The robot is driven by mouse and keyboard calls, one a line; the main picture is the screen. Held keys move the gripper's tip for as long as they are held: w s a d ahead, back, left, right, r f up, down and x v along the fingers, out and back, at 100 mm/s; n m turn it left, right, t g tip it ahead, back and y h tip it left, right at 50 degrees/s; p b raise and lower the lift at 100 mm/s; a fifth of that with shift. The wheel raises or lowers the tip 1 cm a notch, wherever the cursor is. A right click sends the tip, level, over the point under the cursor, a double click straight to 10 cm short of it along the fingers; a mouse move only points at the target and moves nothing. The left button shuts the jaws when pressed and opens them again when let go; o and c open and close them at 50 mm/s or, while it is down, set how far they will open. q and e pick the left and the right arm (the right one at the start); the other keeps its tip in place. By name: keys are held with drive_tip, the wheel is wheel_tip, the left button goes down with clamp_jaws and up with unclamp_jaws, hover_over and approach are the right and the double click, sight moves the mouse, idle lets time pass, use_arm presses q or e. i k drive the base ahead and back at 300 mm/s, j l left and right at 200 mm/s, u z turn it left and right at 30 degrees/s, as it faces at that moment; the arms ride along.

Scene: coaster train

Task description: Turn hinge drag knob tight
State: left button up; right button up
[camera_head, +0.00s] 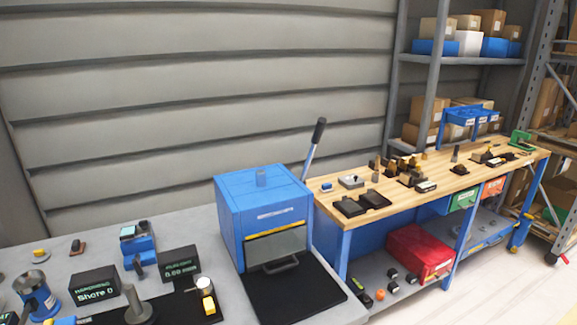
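No hinge drag knob can be made out for certain at this size. A blue box-shaped machine (262,207) stands at the middle, with a raised lever with a black grip (319,130) behind its right side. Neither of my grippers is in view.
A black mat (290,295) lies before the machine. On the grey bench at left stand two labelled displays (95,287) (180,266), a blue device (137,245) and a blue cylinder (36,294). A wooden workbench (420,199) with small parts and a red box (420,252) below stand right.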

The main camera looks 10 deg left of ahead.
sight(143, 225)
drive_tip(key=u, duration=1.25)
